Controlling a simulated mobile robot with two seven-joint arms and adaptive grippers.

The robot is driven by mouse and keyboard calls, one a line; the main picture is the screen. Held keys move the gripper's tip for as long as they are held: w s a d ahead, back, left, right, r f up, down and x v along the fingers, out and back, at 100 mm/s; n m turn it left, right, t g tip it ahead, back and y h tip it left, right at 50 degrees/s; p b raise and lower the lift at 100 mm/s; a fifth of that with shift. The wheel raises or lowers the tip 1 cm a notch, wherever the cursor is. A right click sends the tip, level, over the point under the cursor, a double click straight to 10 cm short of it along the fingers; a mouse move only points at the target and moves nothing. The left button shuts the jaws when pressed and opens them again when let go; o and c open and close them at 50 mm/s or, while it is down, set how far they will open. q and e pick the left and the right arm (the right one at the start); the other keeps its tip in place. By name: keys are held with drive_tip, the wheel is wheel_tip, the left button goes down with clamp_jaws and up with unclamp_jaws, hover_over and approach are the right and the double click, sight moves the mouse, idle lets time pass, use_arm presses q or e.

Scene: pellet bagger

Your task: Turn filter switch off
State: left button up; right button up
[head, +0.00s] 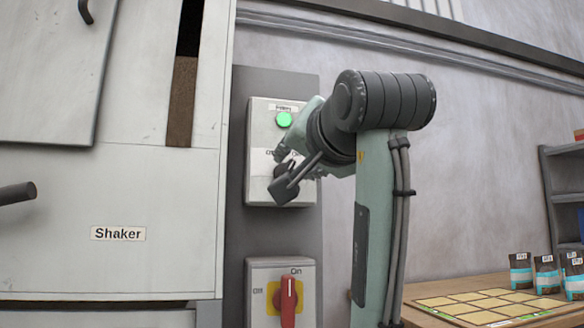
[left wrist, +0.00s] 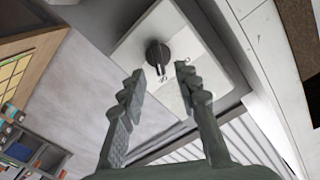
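The filter switch box (head: 262,135) is a pale grey box on a dark panel, with a partly readable label and a lit green lamp (head: 284,120). In the left wrist view a black rotary knob (left wrist: 158,55) stands on the pale box face (left wrist: 185,40). A light mark shows on the knob's lower side, near small lettering too small to read surely. My left gripper (head: 279,172) is in front of the box's lower half and hides the knob in the head view. Its fingers (left wrist: 157,72) are open, with the knob just beyond and between the tips; contact cannot be told. My right gripper is not in view.
Below is another box with a red handle (head: 288,302) on a yellow plate, marked On and Off. The Shaker cabinet (head: 160,200) stands at left. A wooden table (head: 440,290) with a gridded mat and several pouches (head: 546,273) is at right, beside a shelf (head: 562,180).

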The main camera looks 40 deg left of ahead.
sight(290, 167)
use_arm(q)
drive_tip(key=shift+x, duration=1.95)
clamp_jaws()
